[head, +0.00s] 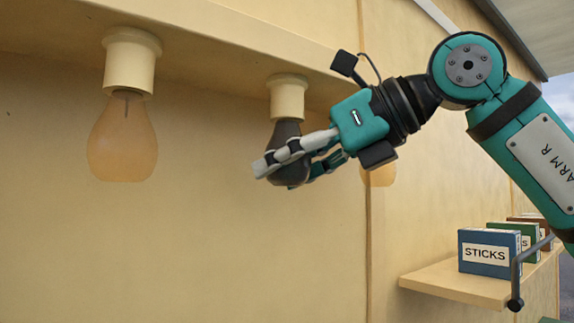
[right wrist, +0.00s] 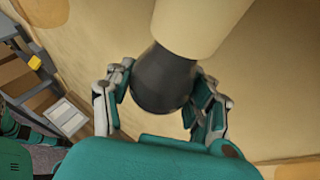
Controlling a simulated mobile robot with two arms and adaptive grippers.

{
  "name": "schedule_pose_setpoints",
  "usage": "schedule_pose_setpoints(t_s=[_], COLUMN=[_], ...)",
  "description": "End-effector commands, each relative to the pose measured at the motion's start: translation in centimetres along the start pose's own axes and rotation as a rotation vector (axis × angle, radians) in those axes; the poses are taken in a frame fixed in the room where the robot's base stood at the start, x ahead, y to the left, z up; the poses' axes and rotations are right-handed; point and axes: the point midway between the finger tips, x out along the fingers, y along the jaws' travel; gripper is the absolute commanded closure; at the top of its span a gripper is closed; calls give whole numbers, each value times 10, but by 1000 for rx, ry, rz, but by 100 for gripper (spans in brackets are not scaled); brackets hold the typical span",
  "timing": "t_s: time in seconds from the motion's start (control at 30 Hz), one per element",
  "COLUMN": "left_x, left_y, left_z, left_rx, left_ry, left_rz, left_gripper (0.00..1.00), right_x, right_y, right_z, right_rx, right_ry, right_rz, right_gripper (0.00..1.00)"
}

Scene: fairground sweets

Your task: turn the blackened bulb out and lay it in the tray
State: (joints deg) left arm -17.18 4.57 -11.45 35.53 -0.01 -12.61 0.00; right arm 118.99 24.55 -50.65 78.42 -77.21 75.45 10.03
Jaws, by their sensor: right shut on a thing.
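The blackened bulb (head: 287,133) hangs from the middle cream socket (head: 287,97) in the head view, its neck up against the socket. My right gripper (head: 280,165) is shut on it, with fingers on both sides of the glass. In the right wrist view the dark bulb (right wrist: 163,82) sits between the two fingers of the right gripper (right wrist: 165,105), under the pale socket (right wrist: 198,25). Whether its thread is still engaged cannot be told. A pale tray-like thing (right wrist: 67,115) lies low at the left of the wrist view; I cannot tell if it is the tray. My left gripper is not in view.
A clear amber bulb (head: 122,140) hangs in the left socket (head: 131,60). Another amber bulb (head: 379,175) shows partly behind my right gripper. A wooden shelf (head: 455,287) at the lower right holds a blue STICKS box (head: 487,252) and other boxes. The wall below the bulbs is clear.

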Motion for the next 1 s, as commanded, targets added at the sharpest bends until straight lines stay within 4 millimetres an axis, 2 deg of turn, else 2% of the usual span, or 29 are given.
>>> schedule_pose_setpoints(t_s=[0.47, 1.0], left_x=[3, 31], left_y=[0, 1], left_z=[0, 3], left_rx=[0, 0], left_ry=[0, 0], left_rz=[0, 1], left_gripper=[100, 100], right_x=[0, 1], right_y=[0, 1], right_z=[-1, -2], right_rx=[6, 113], right_ry=[1, 2], right_rz=[-16, -283], right_gripper=[69, 69])
